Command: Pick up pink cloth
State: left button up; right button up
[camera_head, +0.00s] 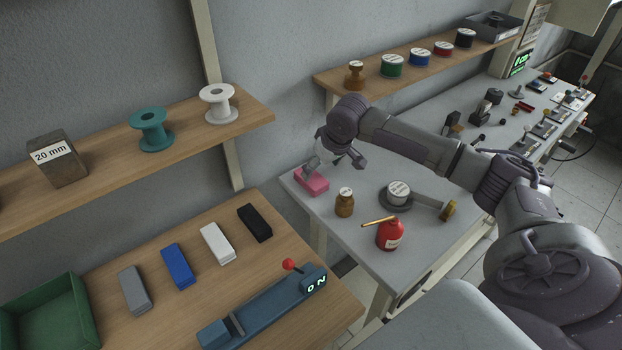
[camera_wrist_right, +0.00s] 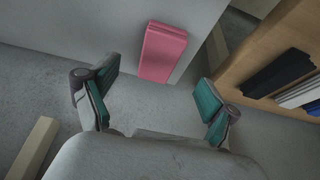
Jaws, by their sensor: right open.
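The pink cloth (camera_head: 312,180) is a folded pink block lying at the far left corner of the grey table. In the right wrist view the pink cloth (camera_wrist_right: 161,52) lies beyond the fingers, between them and slightly right of the middle. My right gripper (camera_head: 336,158) is just above and beside the cloth in the head view, partly overlapping its outline. In the right wrist view my right gripper (camera_wrist_right: 152,90) is open, its teal-padded fingers wide apart with nothing between the tips. My left gripper is not in view.
On the grey table (camera_head: 360,262) stand a brown bottle (camera_head: 344,203), a red oil can (camera_head: 389,235) and a grey round weight (camera_head: 398,193). A wooden table (camera_head: 180,215) with coloured blocks and a blue device (camera_head: 262,310) stands to the left. Wall shelves hold spools.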

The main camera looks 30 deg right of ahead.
aim_at(313, 178)
jog(key=shift+w+f, duration=0.3)
jog(key=shift+f, duration=0.3)
jog(key=p+x, duration=0.1)
jog(key=x, duration=0.4)
jog(key=shift+w+r, duration=0.1)
jog(key=shift+w, duration=0.1)
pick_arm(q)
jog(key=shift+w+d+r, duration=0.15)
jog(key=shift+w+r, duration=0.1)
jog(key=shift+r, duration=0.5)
pick_arm(e)
jog(key=c, duration=1.2)
jog(key=shift+r, duration=0.1)
jog(key=shift+c, duration=0.2)
jog(key=shift+r, duration=0.35)
jog(key=r, duration=0.2)
jog(key=r+b, duration=0.1)
jog(key=shift+s+d+r, duration=0.3)
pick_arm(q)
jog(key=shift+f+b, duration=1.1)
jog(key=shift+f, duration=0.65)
pick_arm(e)
jog(key=s+d+r, duration=0.5)
jog(key=s+r, duration=0.1)
jog(key=s, duration=0.3)
jog(key=shift+d+r, duration=0.35)
jog(key=shift+d, duration=0.05)
jog(key=shift+s, duration=0.15)
